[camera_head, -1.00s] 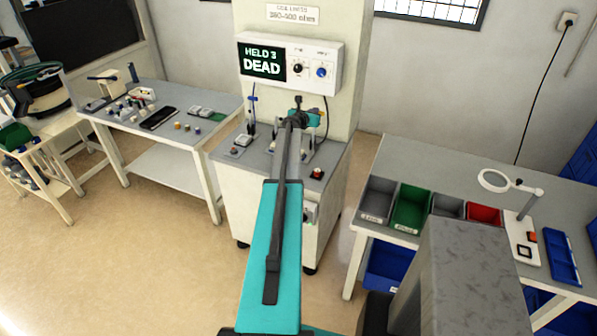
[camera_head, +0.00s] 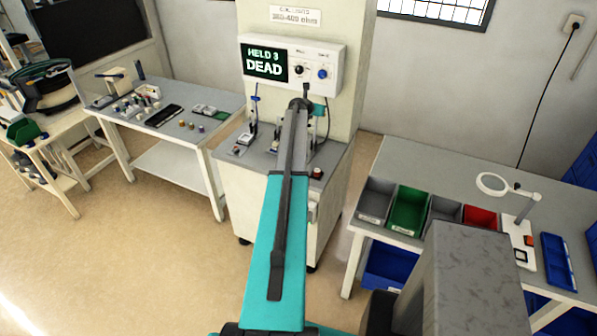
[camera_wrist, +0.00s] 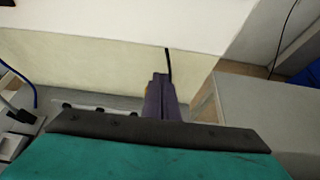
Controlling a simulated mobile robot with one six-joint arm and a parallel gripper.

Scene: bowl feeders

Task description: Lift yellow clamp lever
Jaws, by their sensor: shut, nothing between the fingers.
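My gripper shows in the wrist view as a dark bar with two narrow fingers (camera_wrist: 160,98) held together, with nothing seen between them. A small orange-yellow bit (camera_wrist: 147,89) shows just left of the fingers. It may be the yellow clamp lever, but it is mostly hidden and I cannot tell whether the fingers touch it. In the head view my arm reaches over the test station (camera_head: 285,205) and hides the gripper and the middle of its worktop. No yellow lever can be made out there. A blue-tipped lever (camera_head: 255,99) stands upright left of my arm.
A meter box (camera_head: 292,62) reading "HELD 3 DEAD" hangs on the station's column behind my arm. A side table (camera_head: 225,103) with small parts and a phone-like slab stands left. At right, a table carries grey, green (camera_head: 408,210) and red bins and a magnifier lamp (camera_head: 493,184).

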